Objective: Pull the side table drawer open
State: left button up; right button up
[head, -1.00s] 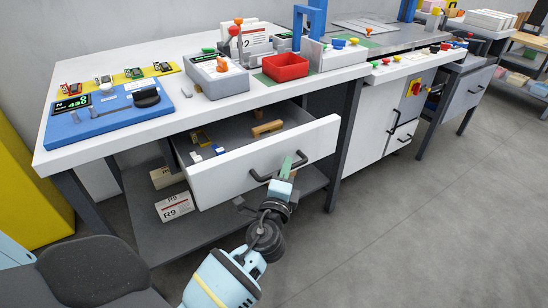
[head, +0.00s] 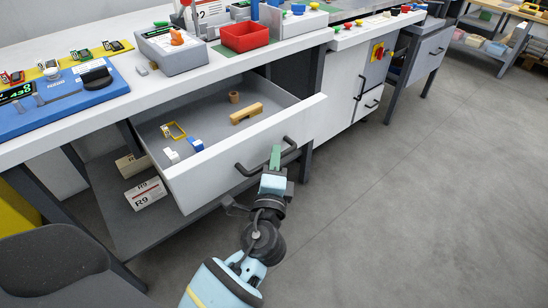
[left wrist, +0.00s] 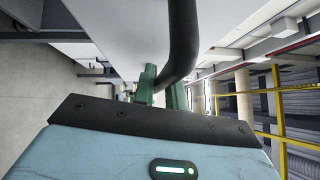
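The side table drawer (head: 208,168) has a white front and a grey inside, and stands well open below the white table top. Its black bar handle (head: 246,172) is on the front; it also shows in the left wrist view (left wrist: 182,38). My left gripper (head: 275,158) has green fingers and is at the right part of the handle. In the left wrist view, the fingers (left wrist: 162,92) stand on either side of the handle bar, closed around it. Their exact contact is partly hidden by the bar. My right gripper is not in view.
In the drawer lie a wooden block (head: 246,114), a brown cylinder (head: 234,97), a yellow frame (head: 176,131) and small blue and white pieces. A red bin (head: 245,37) and grey box (head: 172,50) stand on the table. A dark chair (head: 60,262) is at lower left. The floor at right is clear.

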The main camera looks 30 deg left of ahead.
pick_arm(q)
jog(key=o, duration=0.4)
jog(key=shift+b+v, duration=0.45)
jog(key=shift+v, duration=3.5)
jog(key=shift+f, duration=0.1)
